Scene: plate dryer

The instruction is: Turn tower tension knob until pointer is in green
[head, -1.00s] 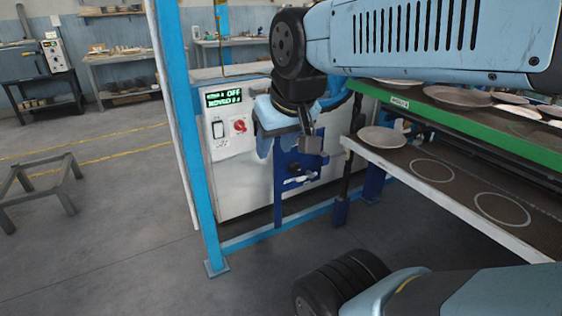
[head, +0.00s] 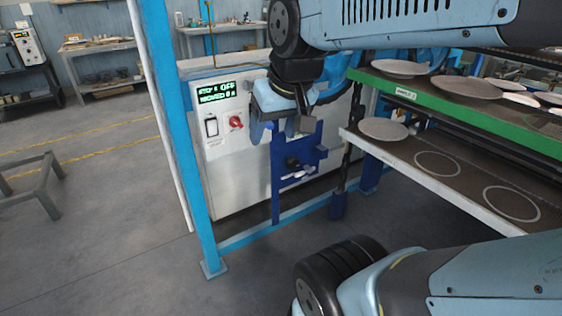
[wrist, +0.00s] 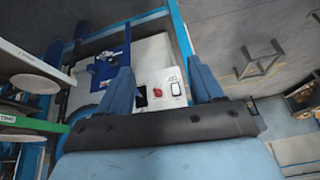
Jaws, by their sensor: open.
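A blue tower bracket (head: 278,185) stands in front of the white cabinet. It carries a small dark knob (head: 293,163) with a pale part below it. The pointer and any green zone are too small to make out. My gripper (head: 281,128) is open and empty, appearing above the knob in the head view. In the wrist view my gripper (wrist: 160,68) has its two blue fingers spread wide. The blue bracket (wrist: 104,70) shows there left of the fingers, with the knob's details unclear. I see no contact between fingers and knob.
Racks with plates (head: 384,129) occupy the right.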

